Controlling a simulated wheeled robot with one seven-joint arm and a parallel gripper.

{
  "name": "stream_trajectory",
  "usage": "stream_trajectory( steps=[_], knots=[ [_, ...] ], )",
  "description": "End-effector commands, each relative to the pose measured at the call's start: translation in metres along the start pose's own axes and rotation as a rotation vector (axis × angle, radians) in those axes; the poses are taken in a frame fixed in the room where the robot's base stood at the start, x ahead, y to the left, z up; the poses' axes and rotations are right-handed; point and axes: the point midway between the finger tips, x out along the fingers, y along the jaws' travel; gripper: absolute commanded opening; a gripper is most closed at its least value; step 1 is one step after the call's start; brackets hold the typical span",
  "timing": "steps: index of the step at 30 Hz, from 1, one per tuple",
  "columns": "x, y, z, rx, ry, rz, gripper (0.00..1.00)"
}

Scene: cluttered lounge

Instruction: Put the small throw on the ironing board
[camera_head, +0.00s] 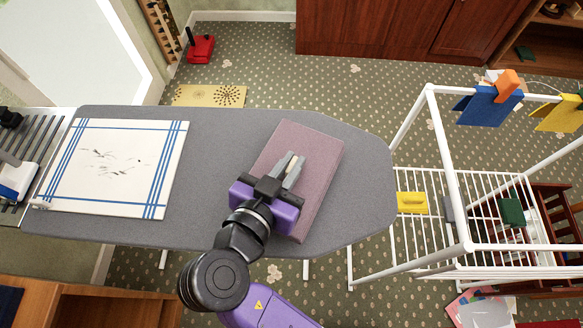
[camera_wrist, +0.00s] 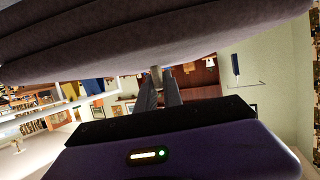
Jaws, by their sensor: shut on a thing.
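The small throw (camera_head: 312,157) is a folded mauve, oblong piece. In the head view it lies over the right part of the grey ironing board (camera_head: 222,140), slanted. I cannot tell whether it rests on the board or hangs just above it. My gripper (camera_head: 292,165) is over the throw's middle, its fingers close together around a small pale piece that looks like part of the throw. In the wrist view the throw (camera_wrist: 150,35) fills the top as thick layered folds, next to my fingertips (camera_wrist: 160,78). My gripper hides some of the throw's near left side.
A white cloth with blue stripes (camera_head: 112,165) covers the board's left part. A white drying rack (camera_head: 458,190) with clipped cloths and a yellow brush (camera_head: 412,203) stands close on the right. A wooden cabinet (camera_head: 390,30) is behind. Bare board lies between cloth and throw.

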Motion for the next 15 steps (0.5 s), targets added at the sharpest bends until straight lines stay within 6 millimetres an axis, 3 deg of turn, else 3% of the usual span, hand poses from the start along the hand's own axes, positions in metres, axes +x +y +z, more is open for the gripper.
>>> stream_trajectory(
  steps=[6, 15],
  knots=[
    [0.009, 0.000, 0.024, -0.002, 0.000, 0.000, 0.00],
    [0.009, 0.000, 0.026, 0.000, 0.001, 0.000, 0.00]
  ],
)
